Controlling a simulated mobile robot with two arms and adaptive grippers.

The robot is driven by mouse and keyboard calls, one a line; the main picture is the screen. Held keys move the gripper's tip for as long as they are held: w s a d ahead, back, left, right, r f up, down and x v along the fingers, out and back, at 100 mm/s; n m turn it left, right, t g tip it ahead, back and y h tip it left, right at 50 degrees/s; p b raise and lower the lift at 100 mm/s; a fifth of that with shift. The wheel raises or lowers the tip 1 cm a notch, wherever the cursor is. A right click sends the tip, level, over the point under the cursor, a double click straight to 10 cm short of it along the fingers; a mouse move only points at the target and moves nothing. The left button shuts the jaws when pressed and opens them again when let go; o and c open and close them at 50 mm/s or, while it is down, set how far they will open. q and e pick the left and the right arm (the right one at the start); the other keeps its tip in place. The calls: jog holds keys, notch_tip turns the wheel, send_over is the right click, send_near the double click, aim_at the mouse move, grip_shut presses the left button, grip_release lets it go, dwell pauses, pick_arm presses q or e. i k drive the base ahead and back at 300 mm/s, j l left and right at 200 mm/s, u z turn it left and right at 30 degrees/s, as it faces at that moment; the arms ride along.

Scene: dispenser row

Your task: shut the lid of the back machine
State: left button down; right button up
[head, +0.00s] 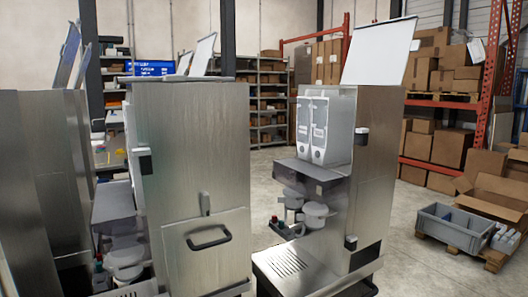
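Several steel dispenser machines stand in a row. The right machine (378,165) has a large white lid (380,52) standing up, tilted, above its top; two clear-fronted white canisters (319,130) show inside its open front. The middle machine (195,140) shows its steel side with a black-handled panel (207,245); a raised pale panel (203,55) shows behind its top. The left machine (45,185) is cut off by the frame edge, with raised panels (70,55) above it. I cannot tell for certain which is the back machine. Neither gripper is in view.
Grey shelving (267,100) and a red rack with cardboard boxes (440,75) stand behind. A grey crate (455,228) sits on a pallet at the right. Concrete floor (415,265) is clear between the right machine and that pallet.

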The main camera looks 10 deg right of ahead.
aim_at(378, 52)
jog(key=l+u, duration=0.15)
jog(key=u, duration=0.15)
jog(key=i+l+u, duration=0.1)
jog(key=u, duration=0.2)
jog(key=i+l+u, duration=0.25)
jog(key=l, duration=0.8)
jog(key=k+l+u, duration=0.1)
jog(key=l+u, duration=0.15)
jog(key=l, duration=0.8)
